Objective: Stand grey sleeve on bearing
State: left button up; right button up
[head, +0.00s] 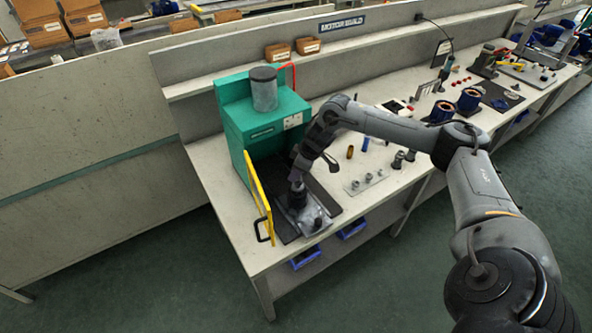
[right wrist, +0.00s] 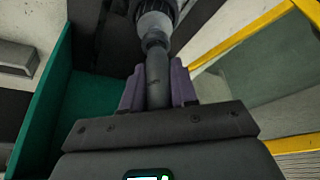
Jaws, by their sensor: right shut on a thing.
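My right gripper (head: 296,178) is over the front of the green press in the head view, pointing down. In the right wrist view its purple fingers (right wrist: 157,90) are shut on a plain grey cylinder, the grey sleeve (right wrist: 157,76). Just beyond the sleeve's end is a dark round part (right wrist: 153,41), perhaps the bearing, in line with a larger grey and black body (right wrist: 155,15). I cannot tell whether sleeve and dark part touch. In the head view a dark upright part (head: 297,199) stands on a metal plate (head: 315,221) below the gripper. My left gripper is not in view.
The green press (head: 262,125) stands close behind and left of the gripper. Its yellow guard frame (head: 259,196) is on the left. A plate with small metal parts (head: 366,184) lies to the right, beside an orange bottle-like piece (head: 350,152) and a blue one (head: 365,144).

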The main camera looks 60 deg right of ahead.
jog(key=shift+f, duration=0.3)
jog(key=o, duration=1.1)
jog(key=shift+o, duration=0.2)
notch_tip(320, 180, up, 6)
jog(key=p, duration=0.7)
